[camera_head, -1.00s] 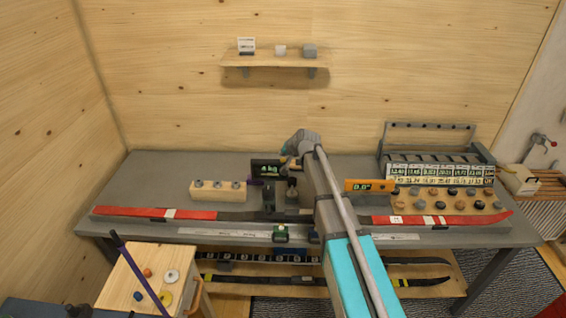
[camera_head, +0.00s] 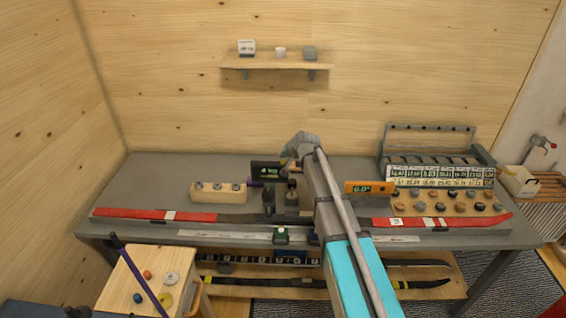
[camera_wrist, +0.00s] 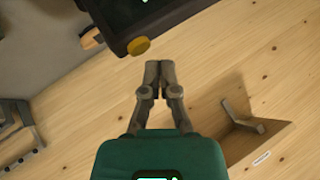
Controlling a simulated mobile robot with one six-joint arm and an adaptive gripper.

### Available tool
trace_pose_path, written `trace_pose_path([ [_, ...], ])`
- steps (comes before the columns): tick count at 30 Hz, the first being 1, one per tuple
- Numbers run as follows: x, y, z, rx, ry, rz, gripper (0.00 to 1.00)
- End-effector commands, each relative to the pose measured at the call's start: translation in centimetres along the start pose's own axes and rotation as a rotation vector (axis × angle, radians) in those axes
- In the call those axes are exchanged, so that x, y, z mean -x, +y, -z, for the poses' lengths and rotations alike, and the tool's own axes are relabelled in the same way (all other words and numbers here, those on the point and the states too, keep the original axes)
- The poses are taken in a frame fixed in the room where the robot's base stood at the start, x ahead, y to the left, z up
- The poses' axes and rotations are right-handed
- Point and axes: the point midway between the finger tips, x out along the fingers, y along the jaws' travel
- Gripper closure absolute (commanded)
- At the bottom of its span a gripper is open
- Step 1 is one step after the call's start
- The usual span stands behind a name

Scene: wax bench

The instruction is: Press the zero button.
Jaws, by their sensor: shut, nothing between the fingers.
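A dark box with a green-lit display (camera_head: 266,170) stands on the bench left of my arm. A dark housing with a green display also shows at the top of the wrist view (camera_wrist: 150,22), with a round yellow button (camera_wrist: 138,46) on its edge. I take this for the zero button, but no label on it is readable. My gripper (camera_wrist: 160,66) is shut and empty. Its fingertips appear just beside and below the button in the wrist view, with a small gap in the picture. In the head view my gripper (camera_head: 290,164) is near the right end of the box, partly hidden.
A red and black ski (camera_head: 170,215) lies along the bench. A wooden block with metal pieces (camera_head: 218,192) stands left, an orange level (camera_head: 368,187) right of my arm. A rack with several labelled slots (camera_head: 440,172) stands at the right. A wall shelf (camera_head: 275,64) hangs above.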

Motion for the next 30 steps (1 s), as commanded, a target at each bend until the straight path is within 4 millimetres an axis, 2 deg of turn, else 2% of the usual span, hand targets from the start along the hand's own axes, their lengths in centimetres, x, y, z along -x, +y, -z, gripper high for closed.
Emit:
trace_pose_path([
  [30,-0.56,0.42,-0.42,0.000,0.000,0.000,1.00],
])
